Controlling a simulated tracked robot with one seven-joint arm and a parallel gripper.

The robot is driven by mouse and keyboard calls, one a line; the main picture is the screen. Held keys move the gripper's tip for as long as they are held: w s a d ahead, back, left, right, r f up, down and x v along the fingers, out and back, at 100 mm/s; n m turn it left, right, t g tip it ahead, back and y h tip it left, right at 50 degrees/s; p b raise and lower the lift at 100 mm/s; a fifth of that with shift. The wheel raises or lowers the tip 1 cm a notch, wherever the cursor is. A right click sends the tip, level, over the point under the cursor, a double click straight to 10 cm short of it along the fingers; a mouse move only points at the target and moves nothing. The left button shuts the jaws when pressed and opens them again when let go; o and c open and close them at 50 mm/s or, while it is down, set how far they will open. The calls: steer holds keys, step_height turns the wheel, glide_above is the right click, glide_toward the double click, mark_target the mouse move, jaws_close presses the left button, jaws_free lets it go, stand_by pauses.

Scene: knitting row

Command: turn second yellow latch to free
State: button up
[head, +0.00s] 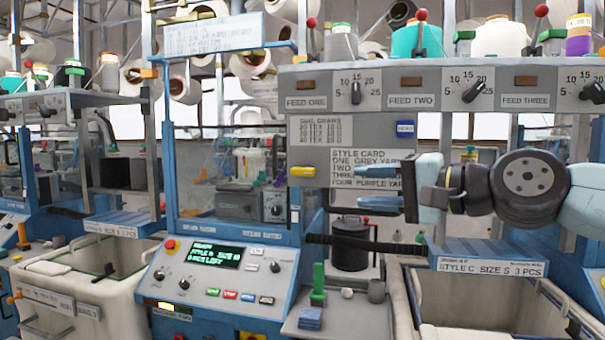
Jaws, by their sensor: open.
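A yellow latch (302,171) lies horizontally at the right edge of the blue-framed clear guard (222,165) of the middle knitting machine.
A control panel (222,272) with a green screen stands below the guard. A dark canister (350,245) and a black horizontal bar are below my gripper. A white bin (480,328) is at lower right. The feed panel (440,88) with dials hangs above.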

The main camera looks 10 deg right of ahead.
mark_target(314, 174)
steer(key=shift+m+y, duration=0.6)
steer(key=shift+m, duration=0.1)
steer(key=x, duration=0.5)
steer(key=r+x, duration=0.1)
steer(key=x, duration=0.8)
steer(key=shift+w+r, duration=0.2)
steer(key=shift+w, duration=0.35)
jaws_close()
